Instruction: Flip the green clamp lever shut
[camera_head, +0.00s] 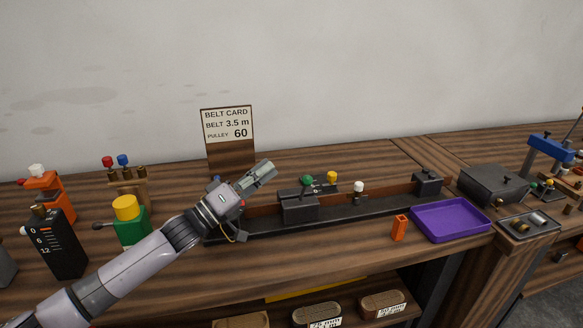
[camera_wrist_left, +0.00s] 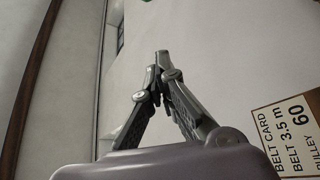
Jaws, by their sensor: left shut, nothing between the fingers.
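A small green part (camera_head: 307,180), which looks like the clamp lever's knob, sits on a dark block (camera_head: 299,206) on the long black rail (camera_head: 385,204). It is too small to tell how the lever stands. My left gripper (camera_head: 264,169) is shut and empty, raised over the left part of the rail. It points up and to the right, to the left of the green part and apart from it. In the left wrist view its fingers (camera_wrist_left: 161,66) meet against the pale wall. The clamp does not show clearly there. My right gripper is not in view.
A belt card (camera_head: 228,125) stands behind the rail. A yellow knob (camera_head: 332,176) and white knob (camera_head: 358,187) are right of the green part. A purple tray (camera_head: 451,220) and orange block (camera_head: 399,228) lie front right. A green box (camera_head: 133,234) stands left, near my arm.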

